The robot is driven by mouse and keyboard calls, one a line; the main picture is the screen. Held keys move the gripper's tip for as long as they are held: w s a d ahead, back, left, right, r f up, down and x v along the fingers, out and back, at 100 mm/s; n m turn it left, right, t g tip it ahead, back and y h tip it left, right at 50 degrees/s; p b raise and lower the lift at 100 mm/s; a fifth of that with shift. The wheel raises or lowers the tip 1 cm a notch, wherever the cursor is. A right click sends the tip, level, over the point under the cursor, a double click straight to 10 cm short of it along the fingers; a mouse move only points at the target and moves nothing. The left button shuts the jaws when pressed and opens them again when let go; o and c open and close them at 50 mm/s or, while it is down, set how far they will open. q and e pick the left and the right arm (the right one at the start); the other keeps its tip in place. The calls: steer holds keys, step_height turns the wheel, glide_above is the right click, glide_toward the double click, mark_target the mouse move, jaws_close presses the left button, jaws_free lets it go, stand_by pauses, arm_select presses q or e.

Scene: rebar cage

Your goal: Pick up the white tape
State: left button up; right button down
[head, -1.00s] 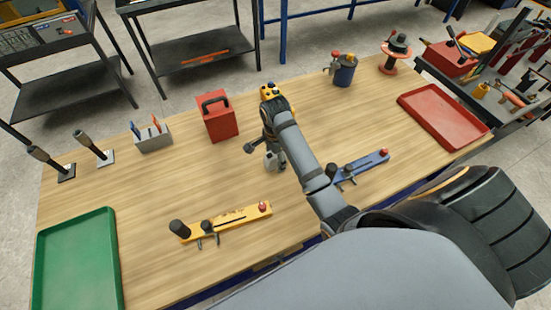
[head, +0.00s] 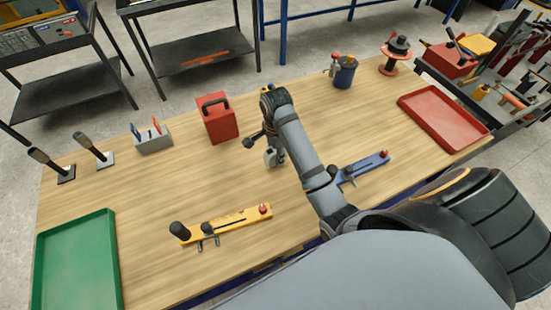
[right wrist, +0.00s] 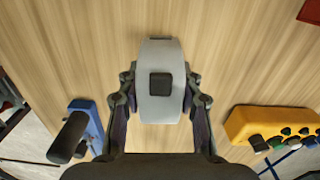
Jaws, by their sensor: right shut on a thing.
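The white tape (right wrist: 159,107) is a white roll with a dark square middle, and it stands on edge between the fingers in the right wrist view. My right gripper (right wrist: 160,100) is shut on it, one finger on each side. In the head view the white tape (head: 270,158) shows as a small pale patch below my right gripper (head: 274,150), over the middle of the table. I cannot tell whether the tape touches the wood. My left gripper is not in view.
A red box (head: 220,122) stands left of my right arm. A blue fixture (head: 368,167) lies to its right and a yellow fixture (head: 230,222) at the front. A green tray (head: 75,265) and a red tray (head: 445,118) lie at the sides. The left middle is clear.

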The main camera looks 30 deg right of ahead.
arm_select(q)
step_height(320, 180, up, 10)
steer(key=p, duration=0.8)
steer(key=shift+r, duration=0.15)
arm_select(e)
steer(key=s+r, duration=0.9)
steer(key=s, duration=0.5)
steer(key=shift+d+r, duration=0.25)
steer(key=shift+d, duration=0.1)
